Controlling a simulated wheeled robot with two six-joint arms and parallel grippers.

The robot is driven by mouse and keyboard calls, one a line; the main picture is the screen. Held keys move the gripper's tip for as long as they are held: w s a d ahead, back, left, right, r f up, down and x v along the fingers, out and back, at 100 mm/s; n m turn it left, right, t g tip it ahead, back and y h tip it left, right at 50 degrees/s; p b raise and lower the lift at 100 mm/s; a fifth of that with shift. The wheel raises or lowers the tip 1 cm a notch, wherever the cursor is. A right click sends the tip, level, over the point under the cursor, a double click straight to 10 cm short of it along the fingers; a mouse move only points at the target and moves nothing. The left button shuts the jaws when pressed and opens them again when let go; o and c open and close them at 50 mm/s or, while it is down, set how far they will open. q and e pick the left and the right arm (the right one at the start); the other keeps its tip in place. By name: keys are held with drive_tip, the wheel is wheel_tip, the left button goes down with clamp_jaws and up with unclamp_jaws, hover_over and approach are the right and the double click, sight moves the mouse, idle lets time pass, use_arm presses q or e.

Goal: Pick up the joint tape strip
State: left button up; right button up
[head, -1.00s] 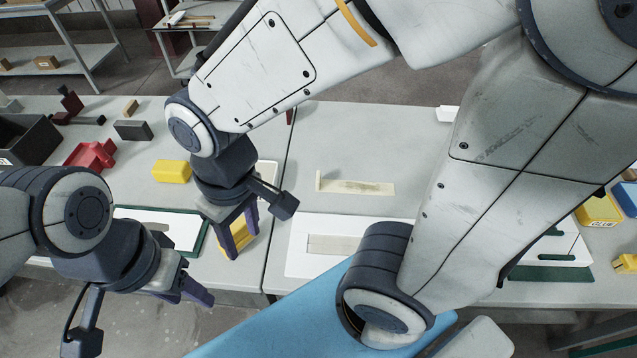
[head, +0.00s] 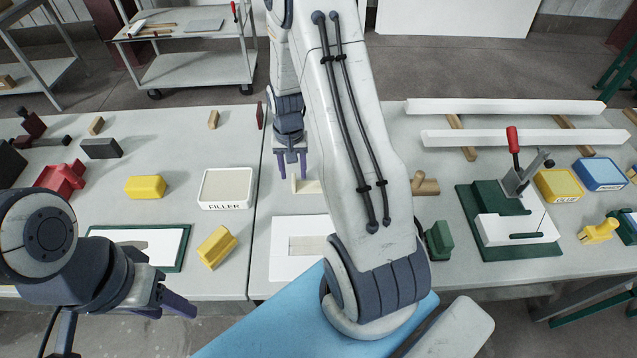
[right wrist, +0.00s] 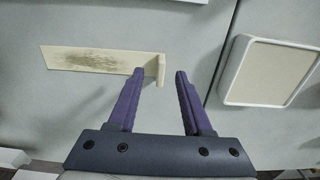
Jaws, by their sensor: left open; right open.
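The joint tape strip (right wrist: 95,60) is a flat beige strip with a speckled brown patch. It lies on the table with an upturned tab at its right end in the right wrist view. In the head view my right arm hides most of it, and its tab end shows (head: 308,187). My right gripper (head: 292,174) is open and points down over the tab end. In the right wrist view the tab appears between its fingertips (right wrist: 160,73); contact cannot be told. My left gripper (head: 178,306) is open and empty at the table's front left.
A white board (head: 282,265) with a beige seam lies in front of the strip, partly behind my right arm. The filler tray (head: 228,188) and yellow blocks (head: 145,187) stand to the left. A green clamp fixture (head: 470,215) stands to the right.

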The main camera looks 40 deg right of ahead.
sight(293, 184)
drive_tip(key=f+p, duration=0.1)
drive_tip(key=f, duration=0.1)
drive_tip(key=f+p, duration=0.1)
drive_tip(key=f, duration=0.1)
drive_tip(key=shift+s+a+f, duration=0.15)
drive_tip(key=shift+a+f, duration=0.05)
drive_tip(key=shift+f, duration=0.6)
clamp_jaws()
